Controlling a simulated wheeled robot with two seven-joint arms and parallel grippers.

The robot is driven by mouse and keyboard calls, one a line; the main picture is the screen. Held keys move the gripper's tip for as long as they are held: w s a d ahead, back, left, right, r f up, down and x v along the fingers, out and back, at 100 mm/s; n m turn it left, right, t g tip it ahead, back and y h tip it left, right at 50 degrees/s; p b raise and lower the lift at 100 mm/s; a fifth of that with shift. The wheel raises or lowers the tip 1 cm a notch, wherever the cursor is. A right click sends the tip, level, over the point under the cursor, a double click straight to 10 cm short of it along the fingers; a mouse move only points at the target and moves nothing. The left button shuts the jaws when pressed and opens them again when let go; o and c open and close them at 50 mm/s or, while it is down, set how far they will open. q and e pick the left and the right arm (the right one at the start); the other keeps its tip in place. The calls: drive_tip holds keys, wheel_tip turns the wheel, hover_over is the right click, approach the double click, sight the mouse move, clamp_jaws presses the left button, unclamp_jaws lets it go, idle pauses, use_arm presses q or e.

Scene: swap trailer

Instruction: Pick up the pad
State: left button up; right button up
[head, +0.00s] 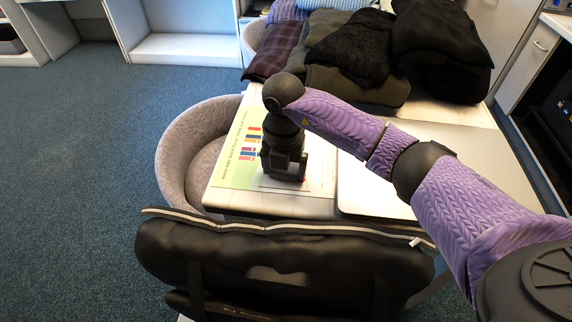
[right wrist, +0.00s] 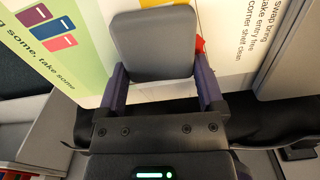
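The pad (right wrist: 153,46), a dark grey rounded rectangle, shows in the right wrist view between the two fingers of my right gripper (right wrist: 160,78). Its sides meet or come very near both fingers in the picture; I cannot tell whether they press on it. In the head view my right gripper (head: 285,178) points down at the tabletop (head: 225,197), near its front left corner. There the gripper hides most of the pad, and I cannot make it out. My left gripper is not in view.
A printed green and white sheet (head: 238,160) lies under the gripper. A closed silver laptop (head: 362,188) lies to the right. Folded dark clothes (head: 350,50) cover the table's far part. A grey chair (head: 180,150) stands at left. A small red thing (right wrist: 200,46) shows by the right finger.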

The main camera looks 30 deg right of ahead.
drive_tip(key=shift+c, duration=0.6)
drive_tip(key=shift+r, duration=0.1)
wheel_tip(320, 180, up, 10)
drive_tip(key=p, duration=0.4)
